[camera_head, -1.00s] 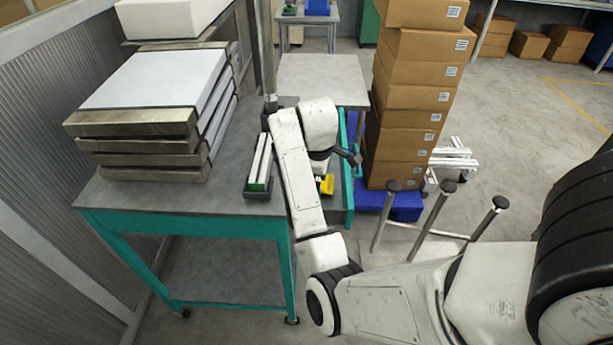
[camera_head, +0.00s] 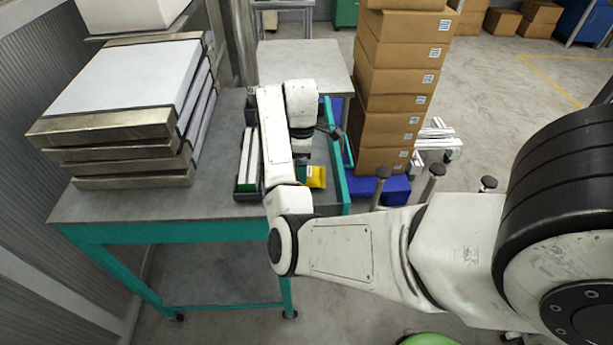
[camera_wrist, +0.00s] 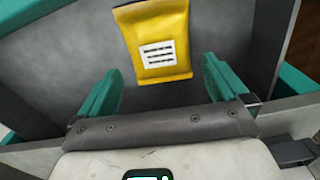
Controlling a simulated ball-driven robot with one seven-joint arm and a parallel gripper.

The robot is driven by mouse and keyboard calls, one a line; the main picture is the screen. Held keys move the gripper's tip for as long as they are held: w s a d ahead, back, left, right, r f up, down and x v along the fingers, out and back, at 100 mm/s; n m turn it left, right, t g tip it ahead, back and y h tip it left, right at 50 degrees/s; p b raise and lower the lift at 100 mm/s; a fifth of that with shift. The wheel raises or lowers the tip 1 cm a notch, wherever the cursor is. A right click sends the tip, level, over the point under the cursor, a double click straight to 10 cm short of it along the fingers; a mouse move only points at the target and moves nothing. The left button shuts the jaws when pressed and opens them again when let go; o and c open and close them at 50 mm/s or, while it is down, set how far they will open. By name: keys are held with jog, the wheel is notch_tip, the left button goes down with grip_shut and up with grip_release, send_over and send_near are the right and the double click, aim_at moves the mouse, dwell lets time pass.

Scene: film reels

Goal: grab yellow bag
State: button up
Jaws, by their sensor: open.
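A yellow bag (camera_head: 316,177) with a white label lies at the right end of the teal-framed table (camera_head: 160,232), beside a teal raised edge. My arm partly covers it in the head view. In the wrist view, the yellow bag (camera_wrist: 152,28) lies on a grey surface, with its lower edge nearest my gripper (camera_wrist: 160,72). The two teal fingers are open and stand apart on either side, lower in the picture than most of the bag. Nothing is held between them.
A dark tray with white and green items (camera_head: 247,165) stands left of my arm. Metal-edged stacked panels (camera_head: 120,115) fill the table's left side. A tall stack of cardboard boxes (camera_head: 390,95) stands close on the right, on a blue base. Open floor lies farther right.

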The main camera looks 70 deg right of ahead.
jog(key=shift+w+a+f, duration=0.1)
jog(key=shift+w+f, duration=0.05)
jog(key=shift+f, duration=2.15)
jog(key=c, duration=1.1)
jog(key=shift+r, duration=0.15)
jog(key=shift+r, duration=0.6)
jog(key=s+a+r+p, duration=0.8)
jog(key=s+r+p, duration=0.1)
jog(key=s+r, duration=0.2)
jog(key=shift+s+r, duration=0.25)
jog(key=shift+r, duration=0.05)
